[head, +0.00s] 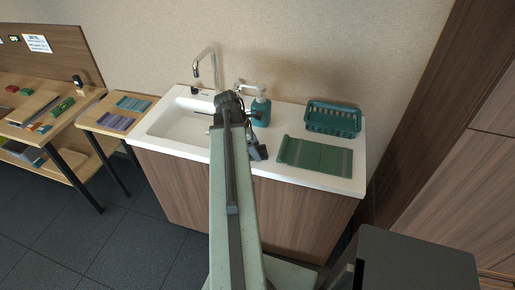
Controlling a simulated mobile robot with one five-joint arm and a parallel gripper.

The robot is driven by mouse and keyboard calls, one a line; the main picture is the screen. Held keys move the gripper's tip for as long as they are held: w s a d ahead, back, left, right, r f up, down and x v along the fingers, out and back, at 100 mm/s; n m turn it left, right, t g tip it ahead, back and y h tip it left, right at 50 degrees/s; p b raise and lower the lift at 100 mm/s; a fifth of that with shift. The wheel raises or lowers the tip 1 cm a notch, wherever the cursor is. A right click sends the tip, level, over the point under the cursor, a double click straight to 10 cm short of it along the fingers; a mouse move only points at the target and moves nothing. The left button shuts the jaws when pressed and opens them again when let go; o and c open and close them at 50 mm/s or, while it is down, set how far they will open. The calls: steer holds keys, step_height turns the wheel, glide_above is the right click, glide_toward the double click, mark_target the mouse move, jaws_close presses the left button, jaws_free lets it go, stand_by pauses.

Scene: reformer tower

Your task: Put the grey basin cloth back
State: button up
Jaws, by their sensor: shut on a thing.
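My gripper (252,138) is at the end of my arm, over the front of the white sink counter, just right of the basin (180,122). It is small and partly hidden by my arm. It is shut on a dark grey piece (259,153), which looks like the grey basin cloth; its edges are hard to tell from the gripper. No other grey cloth shows. I cannot tell whether the piece touches the counter.
A teal pump bottle (261,110) stands behind the gripper. The tap (205,65) rises behind the basin. Blue (134,103) and purple (115,121) cloths lie on a side table.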

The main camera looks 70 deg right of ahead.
steer(key=shift+s+r, duration=0.1)
steer(key=o, duration=1.2)
steer(key=shift+r+p, duration=0.35)
steer(key=shift+p, duration=0.1)
steer(key=p+v, duration=1)
steer(key=v, duration=0.1)
steer(key=shift+w+r, duration=0.15)
steer(key=shift+w, duration=0.1)
